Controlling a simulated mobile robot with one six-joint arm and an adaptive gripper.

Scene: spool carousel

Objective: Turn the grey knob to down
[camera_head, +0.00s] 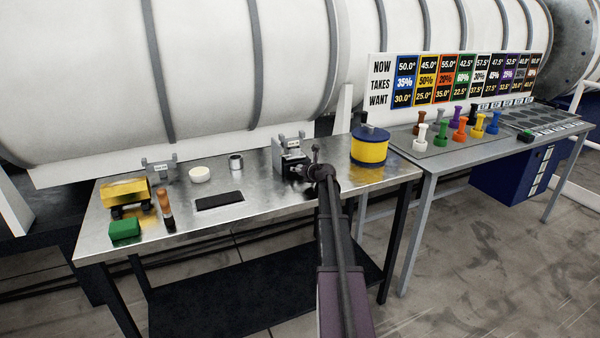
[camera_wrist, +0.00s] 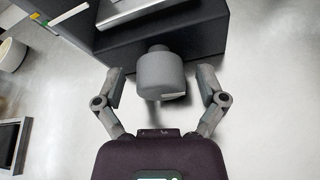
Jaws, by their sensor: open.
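The grey knob (camera_wrist: 160,72) sticks out from the front of a dark box (camera_wrist: 175,35) in the wrist view. A pale mark shows at its lower edge, a little right of the middle. My gripper (camera_wrist: 160,82) is open, with one finger on each side of the knob and a visible gap on both sides. In the head view my gripper (camera_head: 318,168) is just in front of the small dark device (camera_head: 291,163) on the metal table. I cannot make out the knob there.
Coloured pegs stand on the right table (camera_head: 440,152).

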